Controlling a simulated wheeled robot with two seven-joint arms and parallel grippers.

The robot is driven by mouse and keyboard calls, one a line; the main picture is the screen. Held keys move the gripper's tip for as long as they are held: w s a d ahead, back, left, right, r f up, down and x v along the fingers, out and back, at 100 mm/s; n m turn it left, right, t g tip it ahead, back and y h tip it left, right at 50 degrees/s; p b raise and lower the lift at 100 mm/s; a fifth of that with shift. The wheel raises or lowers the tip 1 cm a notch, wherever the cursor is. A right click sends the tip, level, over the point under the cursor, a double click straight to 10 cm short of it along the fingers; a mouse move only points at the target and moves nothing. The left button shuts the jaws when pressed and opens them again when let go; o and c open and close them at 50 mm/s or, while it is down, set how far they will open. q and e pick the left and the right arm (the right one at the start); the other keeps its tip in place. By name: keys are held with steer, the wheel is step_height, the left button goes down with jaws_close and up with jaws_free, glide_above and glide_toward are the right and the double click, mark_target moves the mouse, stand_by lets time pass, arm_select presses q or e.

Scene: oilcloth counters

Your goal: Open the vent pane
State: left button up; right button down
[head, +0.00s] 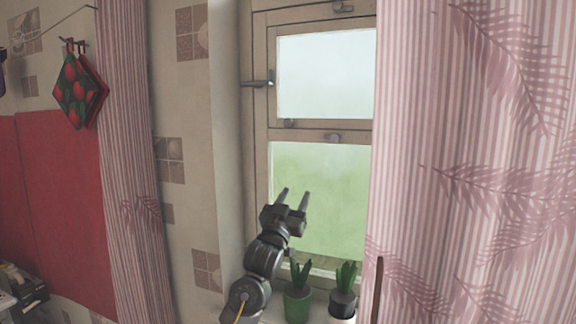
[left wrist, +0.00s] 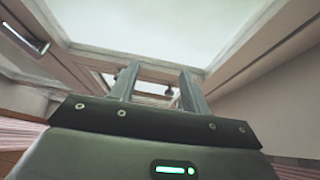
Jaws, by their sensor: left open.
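The vent pane (head: 325,78) is the upper, light-frosted pane in a wooden frame, and it looks closed. My right gripper is not in view.
Potted plants (head: 298,302) stand on the sill below the gripper. A striped pink curtain (head: 470,160) covers the window's right side, and another (head: 130,160) hangs at the left. Red pot holders (head: 82,90) hang further left.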

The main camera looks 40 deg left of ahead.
mark_target(288, 125)
arm_select(q)
steer(key=s+a+r+n+t+y, duration=0.1)
steer(key=a+r+y, duration=0.1)
steer(key=r, duration=0.4)
steer(key=s+a+r+n+t+y, duration=0.1)
steer(key=s+a+r, duration=0.1)
steer(key=r, duration=0.3)
steer(key=shift+t, duration=0.3)
steer(key=p+x, duration=0.2)
steer(key=x, duration=0.2)
steer(key=p+x, duration=0.2)
steer(key=x, duration=0.3)
steer(key=shift+w+d+r, duration=0.15)
steer(key=shift+w+r, duration=0.05)
steer(key=shift+w, duration=0.1)
steer(key=shift+w+r+p, duration=0.45)
steer(key=shift+w+r, duration=0.05)
steer(key=shift+w, duration=0.15)
jaws_close()
